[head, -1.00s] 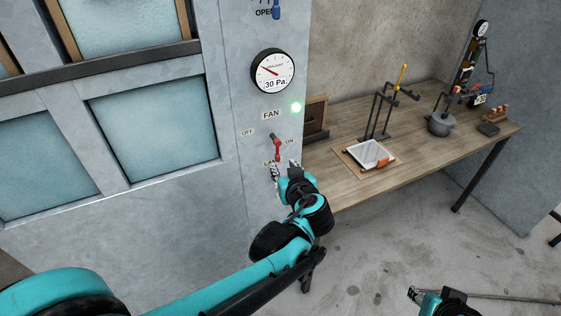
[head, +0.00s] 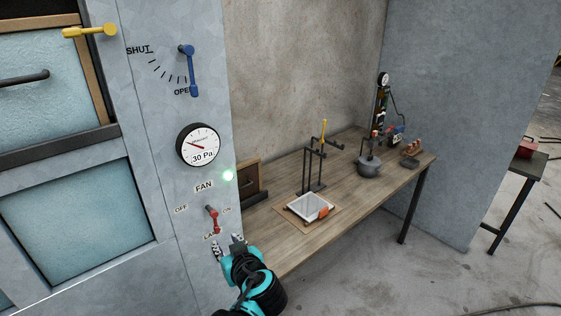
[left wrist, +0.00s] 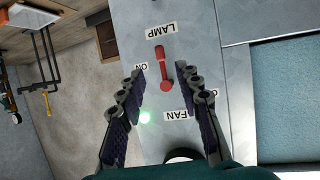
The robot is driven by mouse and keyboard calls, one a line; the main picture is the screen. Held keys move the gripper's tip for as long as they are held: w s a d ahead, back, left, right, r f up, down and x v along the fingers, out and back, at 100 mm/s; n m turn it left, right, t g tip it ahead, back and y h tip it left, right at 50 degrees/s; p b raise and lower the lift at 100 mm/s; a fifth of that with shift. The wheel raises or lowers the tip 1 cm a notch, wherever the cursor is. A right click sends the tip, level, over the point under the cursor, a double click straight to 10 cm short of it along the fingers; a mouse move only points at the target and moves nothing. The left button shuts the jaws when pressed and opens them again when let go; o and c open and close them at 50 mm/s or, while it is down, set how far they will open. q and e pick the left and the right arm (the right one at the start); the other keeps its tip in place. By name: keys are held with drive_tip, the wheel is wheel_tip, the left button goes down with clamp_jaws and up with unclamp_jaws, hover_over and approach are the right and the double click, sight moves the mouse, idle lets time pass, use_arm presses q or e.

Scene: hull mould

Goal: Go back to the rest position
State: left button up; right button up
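My left gripper (head: 228,245) is at the lower part of the grey control panel, just below and right of the red fan switch (head: 213,219). In the left wrist view its two dark fingers stand apart (left wrist: 159,84), with the red switch (left wrist: 163,70) showing between and beyond them. Nothing is held; I cannot tell its exact distance from the panel. The fan switch sits between the OFF and ON labels, and the green light (head: 228,175) is lit. My right gripper is not in view.
The gauge (head: 199,145) reads "30 Pa", with a blue lever (head: 190,70) above it and a yellow handle (head: 90,31) at upper left. A wooden bench (head: 345,200) to the right carries a white tray (head: 306,206), a stand (head: 315,165) and a grey pot (head: 369,165).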

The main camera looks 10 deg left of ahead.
use_arm(q)
drive_tip(key=s+d+f+m+g+h+b, duration=0.1)
drive_tip(key=s+d+f+m+h+b, duration=0.1)
drive_tip(key=s+f, duration=0.5)
drive_tip(key=s+d+f+m+g+h+b, duration=0.2)
drive_tip(key=s+f+m+h+b, duration=0.2)
drive_tip(key=s+f+m+h, duration=0.1)
wheel_tip(320, 180, down, 3)
drive_tip(key=s+h, duration=0.1)
drive_tip(key=s, duration=0.1)
drive_tip(key=shift+s+d+m+b, duration=0.3)
drive_tip(key=shift+s+b, duration=0.05)
drive_tip(key=shift+s, duration=0.05)
